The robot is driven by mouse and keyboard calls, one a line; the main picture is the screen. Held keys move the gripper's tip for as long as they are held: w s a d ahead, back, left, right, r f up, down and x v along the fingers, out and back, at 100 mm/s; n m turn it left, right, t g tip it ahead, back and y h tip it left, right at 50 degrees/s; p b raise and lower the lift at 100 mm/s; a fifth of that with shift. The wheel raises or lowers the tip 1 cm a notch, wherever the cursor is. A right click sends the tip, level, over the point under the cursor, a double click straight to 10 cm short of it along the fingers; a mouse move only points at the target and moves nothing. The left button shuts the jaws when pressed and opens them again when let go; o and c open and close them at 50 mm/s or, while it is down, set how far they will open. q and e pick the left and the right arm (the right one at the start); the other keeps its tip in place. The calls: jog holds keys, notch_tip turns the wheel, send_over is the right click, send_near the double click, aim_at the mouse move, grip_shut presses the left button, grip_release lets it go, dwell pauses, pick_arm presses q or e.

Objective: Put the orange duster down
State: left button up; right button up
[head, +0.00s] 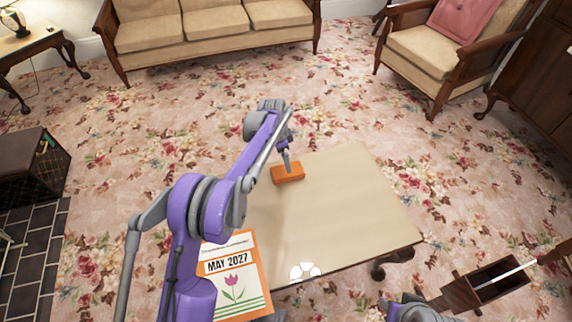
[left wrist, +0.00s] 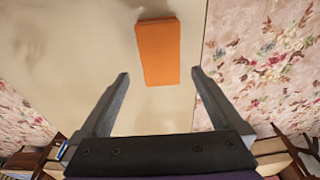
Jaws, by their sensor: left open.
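The orange duster (head: 288,173) is a plain orange block lying on the beige table (head: 335,215), near its far left edge. In the left wrist view the duster (left wrist: 158,52) lies flat on the table top (left wrist: 75,60), just beyond the fingertips. My left gripper (head: 287,158) is right above or beside the duster in the head view. In the left wrist view the left gripper (left wrist: 160,80) has its fingers spread wide with nothing held between them. My right arm shows only in part at the bottom of the head view, and its gripper cannot be made out.
A wooden box (head: 490,283) is at lower right. A sofa (head: 215,35) and an armchair (head: 440,50) stand behind. Most of the table top is clear.

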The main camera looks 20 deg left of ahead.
pick_arm(q)
jog(key=s+d+r+n+t, duration=0.2)
jog(key=s+r+n, duration=0.3)
jog(key=s+r, duration=1.1)
jog(key=s+f+n, duration=0.2)
jog(key=s+n, duration=0.1)
jog(key=s, duration=0.9)
jog(key=s+f+n+t+y, duration=0.1)
jog(key=s+f+n, duration=0.2)
jog(key=s, duration=0.9)
jog(key=shift+f+p, duration=0.25)
jog(key=shift+p, duration=0.05)
